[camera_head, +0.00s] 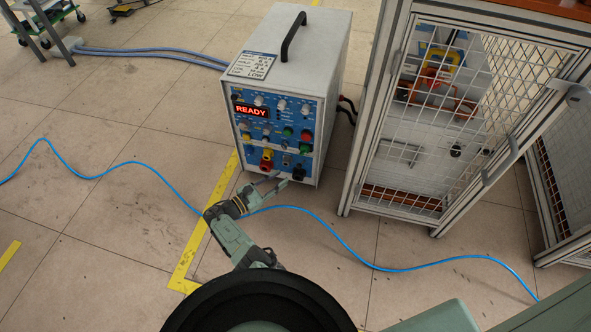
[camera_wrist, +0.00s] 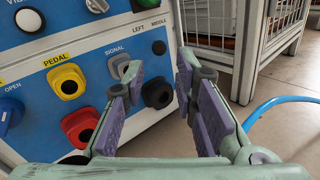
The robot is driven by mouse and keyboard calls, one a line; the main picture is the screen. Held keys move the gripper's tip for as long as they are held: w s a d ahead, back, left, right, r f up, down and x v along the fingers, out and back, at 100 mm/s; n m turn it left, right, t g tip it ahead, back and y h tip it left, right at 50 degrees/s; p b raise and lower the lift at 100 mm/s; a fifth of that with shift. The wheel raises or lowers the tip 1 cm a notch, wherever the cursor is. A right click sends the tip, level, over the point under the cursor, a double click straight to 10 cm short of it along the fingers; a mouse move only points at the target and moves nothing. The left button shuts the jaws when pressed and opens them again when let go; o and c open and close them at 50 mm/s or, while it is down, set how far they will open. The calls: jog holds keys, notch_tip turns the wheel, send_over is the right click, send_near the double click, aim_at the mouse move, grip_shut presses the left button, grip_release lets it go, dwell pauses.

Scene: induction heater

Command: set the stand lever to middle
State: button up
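The stand lever is probably the black round-ended part (camera_wrist: 157,94) on the blue panel, below the labels LEFT and MIDDLE in the wrist view. A finger partly covers it, so I cannot tell its setting. My gripper (camera_wrist: 161,75) is open, its two purple-padded fingers apart on either side of the black part, with nothing visibly held. I cannot tell whether a finger touches it. In the head view my gripper (camera_head: 274,182) is low at the front of the heater box (camera_head: 270,110), near the panel's lower right. Its display reads READY.
Yellow PEDAL (camera_wrist: 68,82) and red (camera_wrist: 80,127) sockets and a grey SIGNAL connector (camera_wrist: 120,65) sit left of the fingers. A mesh cabinet (camera_head: 440,120) stands right of the heater box. A blue cable (camera_head: 345,244) crosses the floor behind my gripper.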

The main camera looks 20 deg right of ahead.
aim_at(301, 164)
jog(key=b+x, duration=0.1)
jog(key=x, duration=0.7)
jog(key=shift+d, duration=0.25)
jog(key=shift+w, duration=0.1)
jog(key=shift+c, duration=0.5)
grip_shut()
